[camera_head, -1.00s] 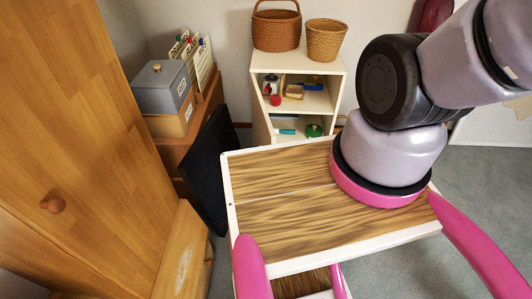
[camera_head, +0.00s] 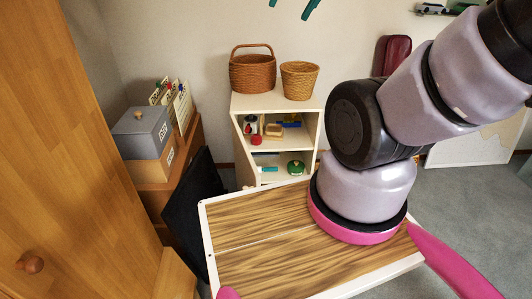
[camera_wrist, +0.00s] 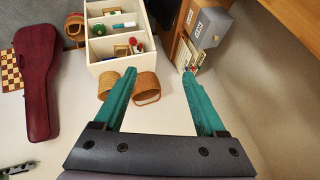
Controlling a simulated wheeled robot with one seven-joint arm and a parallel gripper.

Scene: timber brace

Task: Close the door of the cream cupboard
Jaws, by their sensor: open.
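The cream cupboard (camera_head: 275,104) stands against the back wall; it also shows in the wrist view (camera_wrist: 108,68), upside down. Its shelves are exposed, so it stands open. A narrow cream panel (camera_head: 243,158) slants along its left front and looks like the door, seen nearly edge-on; I cannot clearly tell it from the side wall. My gripper (camera_head: 292,6) shows only as teal fingertips at the top edge of the head view, above the cupboard. In the wrist view my gripper (camera_wrist: 160,72) is open, with nothing between its fingers, apart from the cupboard.
Two wicker baskets (camera_head: 253,70) (camera_head: 300,80) stand on the cupboard. Toys lie on its shelves. A wooden wardrobe (camera_head: 80,130) fills the left. A low cabinet (camera_head: 190,150) with grey and brown boxes (camera_head: 142,130) and a dark panel (camera_head: 197,205) stand left of the cupboard.

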